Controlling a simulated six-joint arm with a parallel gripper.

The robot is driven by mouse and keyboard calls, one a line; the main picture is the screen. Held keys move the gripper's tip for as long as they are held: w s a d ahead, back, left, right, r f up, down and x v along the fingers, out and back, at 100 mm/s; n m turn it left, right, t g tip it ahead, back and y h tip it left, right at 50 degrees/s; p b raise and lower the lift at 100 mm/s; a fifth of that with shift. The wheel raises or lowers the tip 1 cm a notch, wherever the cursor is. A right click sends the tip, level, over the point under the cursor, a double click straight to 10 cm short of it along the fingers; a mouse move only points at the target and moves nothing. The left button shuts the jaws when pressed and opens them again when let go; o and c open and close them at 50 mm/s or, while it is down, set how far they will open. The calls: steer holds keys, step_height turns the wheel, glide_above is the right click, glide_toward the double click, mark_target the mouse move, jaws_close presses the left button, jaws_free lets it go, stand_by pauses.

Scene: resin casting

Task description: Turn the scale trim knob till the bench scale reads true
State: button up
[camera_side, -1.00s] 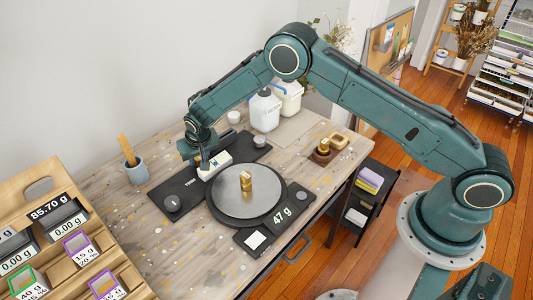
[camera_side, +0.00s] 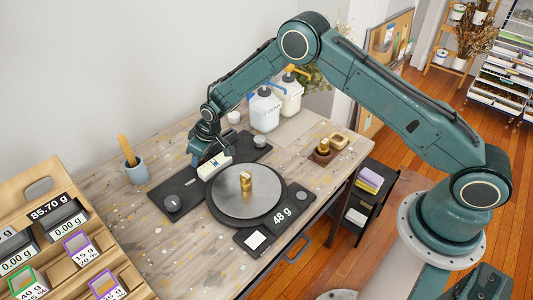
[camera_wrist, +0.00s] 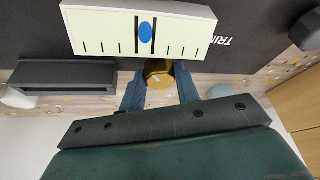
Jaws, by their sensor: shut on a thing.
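The bench scale (camera_side: 222,207) stands on the table with a brass weight (camera_side: 246,181) on its round pan. Its display (camera_side: 283,216) reads 48 g. Behind it lies a black trim board (camera_side: 187,190) with a white gauge (camera_side: 214,166). My gripper (camera_side: 207,155) is down behind the gauge in the side view. In the wrist view its fingers (camera_wrist: 160,92) are shut on a brass-coloured knob (camera_wrist: 158,72), partly hidden by the gauge. The gauge (camera_wrist: 100,30) shows a blue oval marker (camera_wrist: 145,33) between its two long middle lines.
A cup with a wooden stick (camera_side: 135,168) stands left. White jugs (camera_side: 265,112) stand behind. A wooden rack (camera_side: 20,190) fills the left edge.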

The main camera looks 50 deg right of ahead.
steer(key=n+y, duration=0.1)
steer(key=n, duration=0.1)
steer(key=n+g, duration=0.1)
steer(key=n, duration=0.2)
steer(key=shift+w+d+n+y, duration=0.15)
steer(key=shift+n+y, duration=0.15)
steer(key=shift+y, duration=0.1)
steer(key=n+g, duration=0.1)
steer(key=n, duration=0.1)
steer(key=n+g+y, duration=0.1)
steer(key=n, duration=0.2)
steer(key=shift+w, duration=0.1)
steer(key=o, duration=1)
steer(key=shift+c, duration=0.2)
